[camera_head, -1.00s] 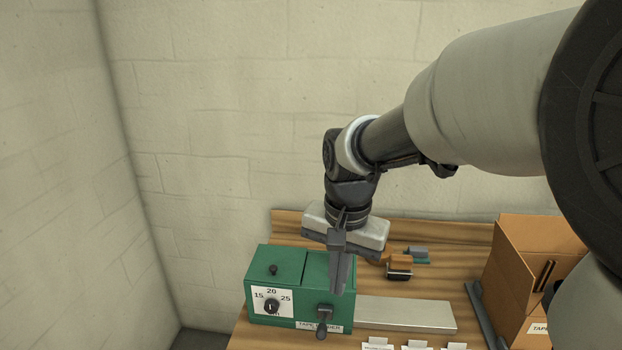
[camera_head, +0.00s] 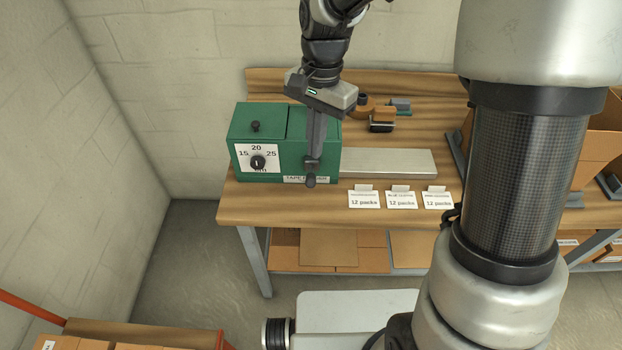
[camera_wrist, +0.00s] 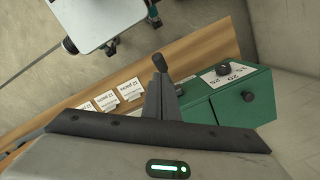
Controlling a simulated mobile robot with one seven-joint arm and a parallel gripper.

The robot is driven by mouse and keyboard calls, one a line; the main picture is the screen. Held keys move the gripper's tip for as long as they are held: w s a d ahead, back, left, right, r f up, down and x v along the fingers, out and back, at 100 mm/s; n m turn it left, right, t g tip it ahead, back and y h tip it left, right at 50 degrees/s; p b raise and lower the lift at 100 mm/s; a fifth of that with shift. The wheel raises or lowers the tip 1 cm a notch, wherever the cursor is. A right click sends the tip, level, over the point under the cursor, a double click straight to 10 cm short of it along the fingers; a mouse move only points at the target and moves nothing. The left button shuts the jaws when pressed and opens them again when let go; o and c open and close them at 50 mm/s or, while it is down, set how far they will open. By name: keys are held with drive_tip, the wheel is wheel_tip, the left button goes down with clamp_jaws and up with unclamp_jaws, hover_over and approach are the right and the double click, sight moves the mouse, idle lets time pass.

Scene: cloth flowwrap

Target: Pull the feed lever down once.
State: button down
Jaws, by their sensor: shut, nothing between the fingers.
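The green tape dispenser (camera_head: 262,123) stands on the wooden bench, with a numbered dial (camera_head: 257,162) on its front face. Its feed lever (camera_head: 310,182) is at the front right; only the dark knob end shows clearly below my fingers. My gripper (camera_head: 313,163) is shut and empty, pointing down in front of the dispenser, with its tips right by the lever and covering its upper part. In the wrist view the lever knob (camera_wrist: 158,61) shows just past my fingertips (camera_wrist: 160,78), beside the green dispenser (camera_wrist: 243,97). Whether they touch I cannot tell.
A flat metal plate (camera_head: 388,163) extends right of the dispenser. Several white "12 packs" cards (camera_head: 401,199) stand along the bench front. A small tape item (camera_head: 382,121) lies behind the plate. A cardboard box (camera_head: 600,125) is at the right, partly behind my arm.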

sight(313, 176)
drive_tip(key=shift+s+a+f+b, duration=0.1)
drive_tip(key=shift+s+f+b, duration=0.05)
drive_tip(key=shift+f+b, duration=1.3)
drive_tip(key=shift+s+a+f+b, duration=0.1)
drive_tip(key=shift+f+b, duration=0.9)
drive_tip(key=shift+f, duration=0.75)
drive_tip(key=shift+f, duration=0.15)
